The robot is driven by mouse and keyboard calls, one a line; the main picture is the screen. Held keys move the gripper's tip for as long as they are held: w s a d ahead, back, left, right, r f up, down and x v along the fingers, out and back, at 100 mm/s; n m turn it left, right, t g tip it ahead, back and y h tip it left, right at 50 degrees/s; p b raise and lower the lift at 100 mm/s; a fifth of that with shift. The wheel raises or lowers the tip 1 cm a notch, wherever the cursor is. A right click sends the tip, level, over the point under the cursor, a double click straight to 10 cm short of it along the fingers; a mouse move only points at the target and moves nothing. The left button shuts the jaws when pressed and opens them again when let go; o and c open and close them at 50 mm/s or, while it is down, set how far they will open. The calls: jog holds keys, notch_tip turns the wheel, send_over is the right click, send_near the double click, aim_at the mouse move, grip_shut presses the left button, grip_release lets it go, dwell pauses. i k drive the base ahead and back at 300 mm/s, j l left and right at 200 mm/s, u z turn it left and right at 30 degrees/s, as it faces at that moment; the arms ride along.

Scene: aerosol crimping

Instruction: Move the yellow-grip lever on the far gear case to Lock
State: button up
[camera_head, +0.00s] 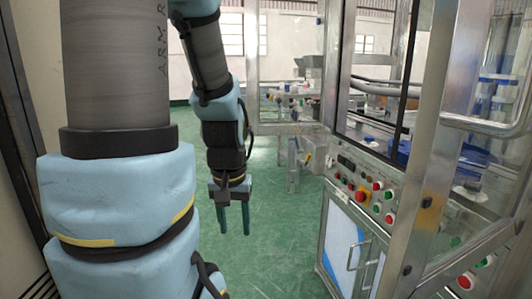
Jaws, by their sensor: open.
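A small grey metal case (293,158) on a stand rises from the floor, right of the picture's centre, beyond my gripper. A small yellow spot (308,157) on its right side looks like the lever's yellow grip. It is too small to tell the lever's angle or read any Lock mark. My gripper (234,233) hangs pointing down over the green floor, left of and nearer than the case. Its two teal fingers are apart with nothing between them. It touches nothing.
A steel-framed machine with glass panels stands on the right. Its control panel (366,188) carries a red knob (361,196) and several buttons. A cabinet door (345,245) with a handle is below. The green floor (270,235) between my arm and the machine is clear.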

aim_at(306, 165)
jog(key=i+u, duration=0.35)
jog(key=i, duration=0.25)
jog(key=i+l+u, duration=0.15)
jog(key=i+u, duration=0.2)
jog(key=i, duration=0.25)
jog(key=i+l+u, duration=0.5)
jog(key=l, duration=0.15)
jog(key=k+j, duration=0.05)
jog(key=k, duration=0.05)
